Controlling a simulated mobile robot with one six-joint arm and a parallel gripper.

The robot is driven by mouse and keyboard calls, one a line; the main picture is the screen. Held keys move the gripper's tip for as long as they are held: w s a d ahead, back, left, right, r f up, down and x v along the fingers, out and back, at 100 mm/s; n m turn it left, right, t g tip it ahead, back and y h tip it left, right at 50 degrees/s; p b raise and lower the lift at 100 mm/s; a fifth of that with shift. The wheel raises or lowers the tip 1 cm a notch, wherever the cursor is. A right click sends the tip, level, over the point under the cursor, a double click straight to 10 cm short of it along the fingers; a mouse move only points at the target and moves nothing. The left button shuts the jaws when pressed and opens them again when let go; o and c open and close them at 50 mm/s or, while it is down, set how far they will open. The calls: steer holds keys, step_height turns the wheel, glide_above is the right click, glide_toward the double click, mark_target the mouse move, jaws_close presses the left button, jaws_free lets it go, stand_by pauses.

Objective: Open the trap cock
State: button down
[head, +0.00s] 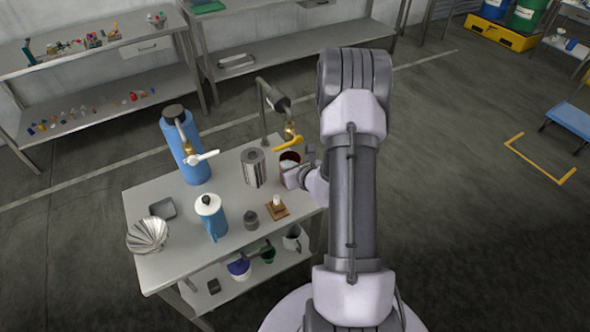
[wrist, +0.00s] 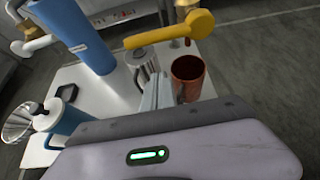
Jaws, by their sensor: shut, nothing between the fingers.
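Two cocks show, and I cannot tell from the pictures which is the trap cock. One has a yellow lever (head: 287,144) and a brass body (head: 290,131), below a grey pipe stand (head: 264,112) at the table's back. In the wrist view its yellow lever (wrist: 172,29) is large, close to the camera and above the fingers. The other has a white lever (head: 202,158) on the blue tank (head: 184,145); it also shows in the wrist view (wrist: 35,43). My gripper (wrist: 158,92) is shut and empty, beside a red-brown mug (wrist: 188,76), apart from the yellow lever.
A blue pot with white lid (head: 210,215), a fluted bowl (head: 148,235), a small grey tray (head: 163,208) and a wooden block (head: 277,208) share the table (head: 182,262). Open floor lies right.

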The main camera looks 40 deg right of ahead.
steer(key=r, duration=0.1)
steer(key=w+r, duration=0.1)
steer(key=r, duration=0.1)
steer(key=shift+w+d+r+p, duration=0.2)
steer(key=shift+r+p, duration=0.1)
steer(key=shift+p, duration=0.1)
steer(key=shift+r+y+p, duration=0.3)
steer(key=shift+p, duration=0.2)
steer(key=s+d+r+m+t+y+p, duration=0.1)
steer(key=d+r+m+t+y, duration=0.4)
steer(key=m, duration=0.6)
steer(key=shift+s+r+y+p, duration=0.15)
steer(key=shift+r+y+p, duration=0.55)
steer(key=shift+y, duration=0.5)
steer(key=shift+d+r, duration=0.1)
stand_by(0.3)
